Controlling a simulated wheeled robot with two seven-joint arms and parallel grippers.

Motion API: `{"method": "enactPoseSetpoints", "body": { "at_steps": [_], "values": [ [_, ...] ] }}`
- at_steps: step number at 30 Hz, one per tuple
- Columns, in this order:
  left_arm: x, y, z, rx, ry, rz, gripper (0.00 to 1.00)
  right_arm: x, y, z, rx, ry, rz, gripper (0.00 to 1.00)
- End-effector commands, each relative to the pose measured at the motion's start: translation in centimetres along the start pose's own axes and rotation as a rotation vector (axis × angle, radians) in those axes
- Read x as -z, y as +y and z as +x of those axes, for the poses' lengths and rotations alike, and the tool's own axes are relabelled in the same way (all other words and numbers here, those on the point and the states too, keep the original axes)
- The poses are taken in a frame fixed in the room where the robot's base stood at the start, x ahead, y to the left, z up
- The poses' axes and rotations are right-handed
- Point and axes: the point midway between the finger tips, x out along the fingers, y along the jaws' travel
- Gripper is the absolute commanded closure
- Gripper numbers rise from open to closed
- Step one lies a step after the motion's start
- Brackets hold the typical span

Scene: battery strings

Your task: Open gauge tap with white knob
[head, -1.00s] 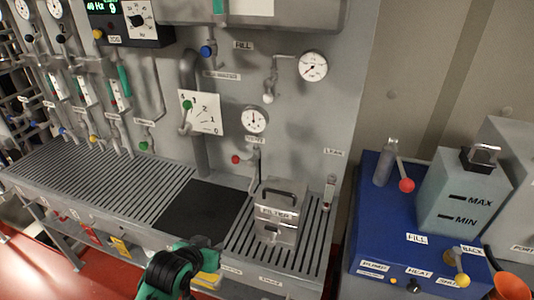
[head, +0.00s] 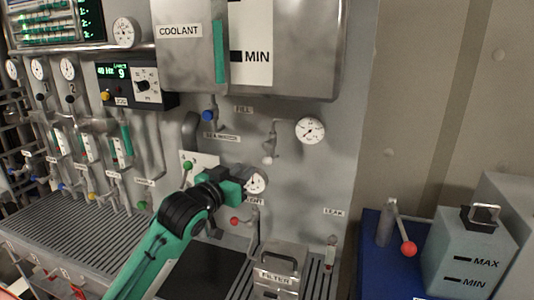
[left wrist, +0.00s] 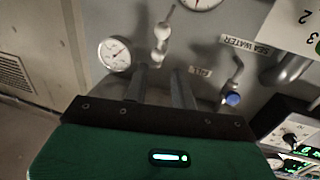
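The gauge tap with a white knob (head: 268,160) is on the grey wall panel, below and left of a round white gauge (head: 311,130). In the left wrist view the tap (left wrist: 162,38) lies just beyond the fingers, its pale knob (left wrist: 160,57) near the gap between them, and the gauge (left wrist: 115,53) is to its left. My left gripper (head: 246,174) is raised in front of the panel, lower left of the tap; its fingers (left wrist: 160,76) are apart and nothing shows between them. Whether they touch the knob is unclear. My right gripper is not in view.
A blue-knobbed tap (head: 208,115) is left of the white-knobbed one. A second gauge (head: 257,182), partly hidden by my gripper, and a red-knobbed tap (head: 235,221) are below. The coolant tank (head: 300,50) overhangs above. The panel right of the gauge is clear.

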Motion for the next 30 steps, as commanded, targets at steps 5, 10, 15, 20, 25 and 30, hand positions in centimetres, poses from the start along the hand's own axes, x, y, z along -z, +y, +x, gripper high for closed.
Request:
{"method": "enactPoseSetpoints", "body": {
  "at_steps": [5,10,15,20,25,30],
  "values": [
    [0.3,0.0,2.8,0.000,-0.003,-0.002,0.74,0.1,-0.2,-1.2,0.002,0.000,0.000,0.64],
    [0.2,0.0,5.9,0.001,-0.004,0.000,0.74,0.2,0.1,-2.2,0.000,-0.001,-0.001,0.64],
    [0.2,0.0,8.8,0.001,-0.004,0.000,0.74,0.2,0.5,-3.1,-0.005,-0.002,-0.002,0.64],
    [0.1,0.0,11.0,0.001,-0.003,0.000,0.74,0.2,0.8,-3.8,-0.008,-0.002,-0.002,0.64],
    [0.0,0.0,12.4,0.001,-0.003,0.000,0.74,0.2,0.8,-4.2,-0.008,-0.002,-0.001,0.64],
    [-0.1,0.0,12.9,0.000,-0.003,0.000,0.74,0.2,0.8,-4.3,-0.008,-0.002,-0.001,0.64]
  ]
}}
